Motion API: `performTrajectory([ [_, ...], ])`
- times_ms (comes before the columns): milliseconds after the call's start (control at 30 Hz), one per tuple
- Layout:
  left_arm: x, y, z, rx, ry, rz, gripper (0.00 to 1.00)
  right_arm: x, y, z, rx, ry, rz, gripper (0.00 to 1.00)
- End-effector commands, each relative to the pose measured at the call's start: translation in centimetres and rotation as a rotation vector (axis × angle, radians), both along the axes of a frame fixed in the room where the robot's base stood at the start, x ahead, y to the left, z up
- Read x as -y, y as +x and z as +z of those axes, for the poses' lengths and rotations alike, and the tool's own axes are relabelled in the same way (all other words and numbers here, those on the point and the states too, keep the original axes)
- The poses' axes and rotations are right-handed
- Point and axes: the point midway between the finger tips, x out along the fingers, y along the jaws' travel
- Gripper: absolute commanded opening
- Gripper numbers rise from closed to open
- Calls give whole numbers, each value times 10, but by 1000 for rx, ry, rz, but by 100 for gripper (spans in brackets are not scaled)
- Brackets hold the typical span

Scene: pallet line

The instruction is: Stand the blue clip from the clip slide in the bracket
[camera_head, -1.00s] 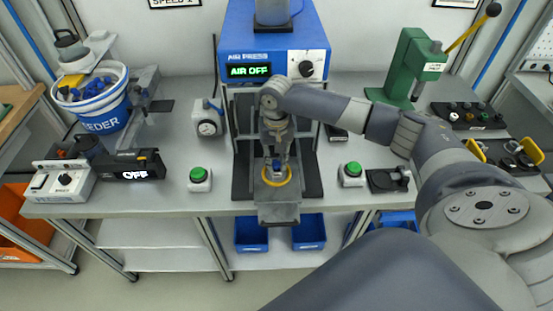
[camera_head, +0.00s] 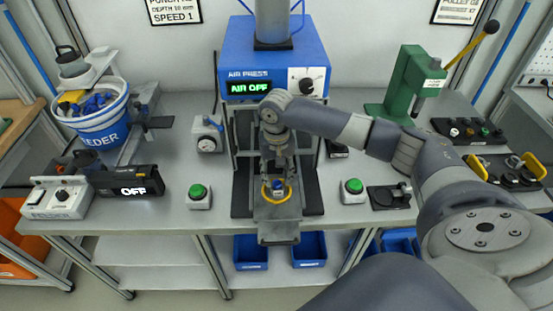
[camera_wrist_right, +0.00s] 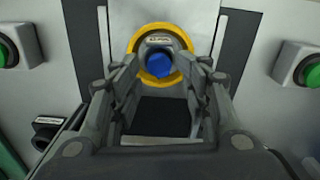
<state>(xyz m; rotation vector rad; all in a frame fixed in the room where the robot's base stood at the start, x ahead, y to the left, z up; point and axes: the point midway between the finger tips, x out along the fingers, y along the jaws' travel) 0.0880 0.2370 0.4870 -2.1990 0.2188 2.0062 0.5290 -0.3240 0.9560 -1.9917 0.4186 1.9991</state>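A small blue piece that looks like the blue clip (camera_wrist_right: 160,66) is inside a yellow ring (camera_wrist_right: 137,72), against a grey labelled part (camera_wrist_right: 160,41) that may be the bracket. Both blue piece (camera_head: 278,186) and ring (camera_head: 277,199) show below the press in the head view. I cannot tell how the piece is seated. My right gripper (camera_wrist_right: 165,70) is over it, its two fingers apart on either side with gaps between them and the blue piece. It points down in the head view (camera_head: 277,172). The metal slide (camera_head: 140,108) beside the feeder may be the clip slide. My left gripper is not in view.
The blue air press (camera_head: 275,62) reads AIR OFF, and its frame stands close around my right gripper. Green buttons stand left (camera_head: 198,191) and right (camera_head: 353,187) of it. A feeder bucket (camera_head: 100,125) is at the left, a green lever press (camera_head: 405,85) at the right.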

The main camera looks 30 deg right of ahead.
Motion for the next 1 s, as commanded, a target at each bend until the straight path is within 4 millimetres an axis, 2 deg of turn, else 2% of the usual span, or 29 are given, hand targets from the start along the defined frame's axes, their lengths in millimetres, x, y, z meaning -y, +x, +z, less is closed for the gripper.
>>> performTrajectory([
  [300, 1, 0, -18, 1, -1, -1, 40, -1, 2, 71, 6, 2, 0, 41],
  [500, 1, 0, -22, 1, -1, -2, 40, -1, 2, 99, 5, 2, 0, 41],
  [667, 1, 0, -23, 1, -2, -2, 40, -1, 1, 106, 3, 2, 0, 41],
  [1000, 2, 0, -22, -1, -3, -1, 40, -1, 1, 107, 3, 2, 0, 41],
])
